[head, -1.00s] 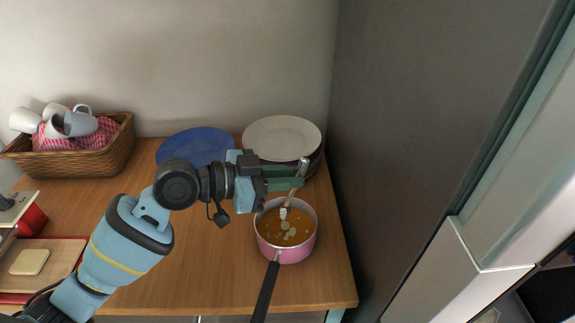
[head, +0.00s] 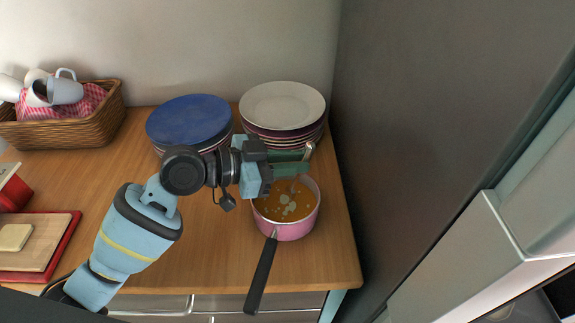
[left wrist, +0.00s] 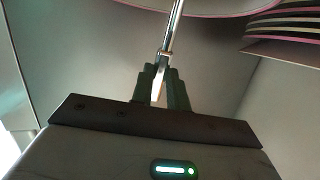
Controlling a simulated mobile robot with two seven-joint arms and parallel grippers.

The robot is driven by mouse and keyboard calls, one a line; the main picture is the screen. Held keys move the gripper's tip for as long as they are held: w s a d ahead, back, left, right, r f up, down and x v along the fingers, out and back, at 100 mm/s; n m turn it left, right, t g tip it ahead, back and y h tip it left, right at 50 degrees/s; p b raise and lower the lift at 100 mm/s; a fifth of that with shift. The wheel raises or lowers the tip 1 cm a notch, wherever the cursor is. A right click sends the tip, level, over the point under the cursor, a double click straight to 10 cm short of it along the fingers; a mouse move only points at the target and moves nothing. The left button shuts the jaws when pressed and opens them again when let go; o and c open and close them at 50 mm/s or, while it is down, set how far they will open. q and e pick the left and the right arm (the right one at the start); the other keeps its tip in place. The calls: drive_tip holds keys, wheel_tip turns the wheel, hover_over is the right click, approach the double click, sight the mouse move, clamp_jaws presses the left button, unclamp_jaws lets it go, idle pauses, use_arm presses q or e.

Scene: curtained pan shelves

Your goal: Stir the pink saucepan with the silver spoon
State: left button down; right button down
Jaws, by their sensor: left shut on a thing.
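The pink saucepan (head: 300,229) stands on the wooden counter in the head view. It holds orange-brown soup with pale pieces, and its black handle points to the front. My left gripper (head: 288,165) is over the pan's back rim, shut on the silver spoon (head: 310,149). The spoon's handle end sticks up behind the fingers, and its lower part shows at the back of the pan; its tip is hidden. In the left wrist view the spoon (left wrist: 172,30) is clamped between the fingertips (left wrist: 163,80). My right gripper is not in view.
A stack of pale plates (head: 283,104) stands close behind the gripper, with blue plates (head: 188,120) to its left. A tall dark panel (head: 410,130) bounds the counter on the right. A wicker basket of mugs (head: 100,125) and a cutting board (head: 35,258) are left. The front middle is clear.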

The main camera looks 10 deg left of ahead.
use_arm(q)
drive_tip(key=shift+w+a+f, duration=0.1)
drive_tip(key=shift+w, duration=0.1)
drive_tip(key=shift+s+a, duration=0.15)
drive_tip(key=shift+s, duration=0.55)
drive_tip(key=shift+s+a, duration=0.15)
drive_tip(key=shift+s, duration=0.5)
idle(0.7)
